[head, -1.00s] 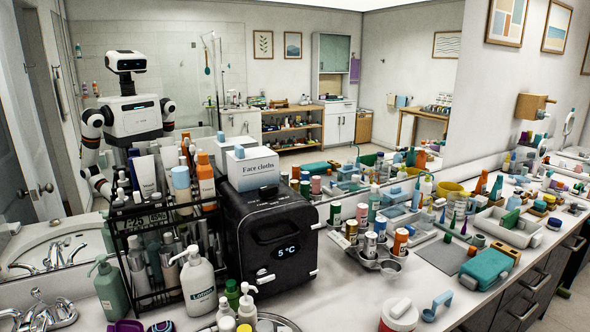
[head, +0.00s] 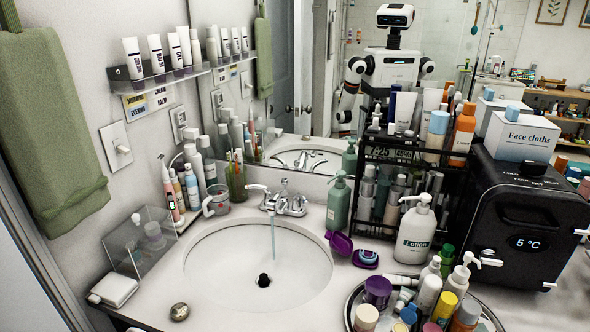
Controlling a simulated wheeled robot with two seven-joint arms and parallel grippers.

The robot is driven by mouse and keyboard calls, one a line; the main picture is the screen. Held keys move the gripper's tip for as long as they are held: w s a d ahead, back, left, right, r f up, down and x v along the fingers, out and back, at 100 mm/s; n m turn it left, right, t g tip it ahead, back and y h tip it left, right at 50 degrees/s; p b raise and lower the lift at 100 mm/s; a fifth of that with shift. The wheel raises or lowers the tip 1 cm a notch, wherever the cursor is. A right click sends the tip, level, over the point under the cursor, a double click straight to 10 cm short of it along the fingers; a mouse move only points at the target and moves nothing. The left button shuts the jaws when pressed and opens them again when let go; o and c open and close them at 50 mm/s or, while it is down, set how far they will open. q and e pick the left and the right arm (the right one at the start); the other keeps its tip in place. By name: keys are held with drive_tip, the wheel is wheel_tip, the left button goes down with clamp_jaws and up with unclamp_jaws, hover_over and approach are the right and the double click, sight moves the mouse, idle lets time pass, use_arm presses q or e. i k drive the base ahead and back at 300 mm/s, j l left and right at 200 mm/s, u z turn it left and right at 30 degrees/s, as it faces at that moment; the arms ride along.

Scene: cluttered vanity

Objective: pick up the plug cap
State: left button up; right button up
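A small round metallic cap (head: 179,311), which looks like the plug cap, lies on the counter at the front left of the sink. It is apart from the basin's rim. The white sink basin (head: 225,270) has a dark open drain (head: 263,280) in its bottom. A thin bluish stream, apparently water, falls from the chrome tap (head: 283,200) into the basin. Neither of my grippers shows in the head view.
A clear box (head: 140,245) and a white soap-like block (head: 114,289) stand left of the cap. A tray of bottles (head: 352,312), a purple open case (head: 340,243), a lotion bottle (head: 415,230) and a black cooler (head: 520,225) crowd the right. Counter around the cap is clear.

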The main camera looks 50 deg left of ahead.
sight(179, 311)
drive_tip(key=u, duration=1.7)
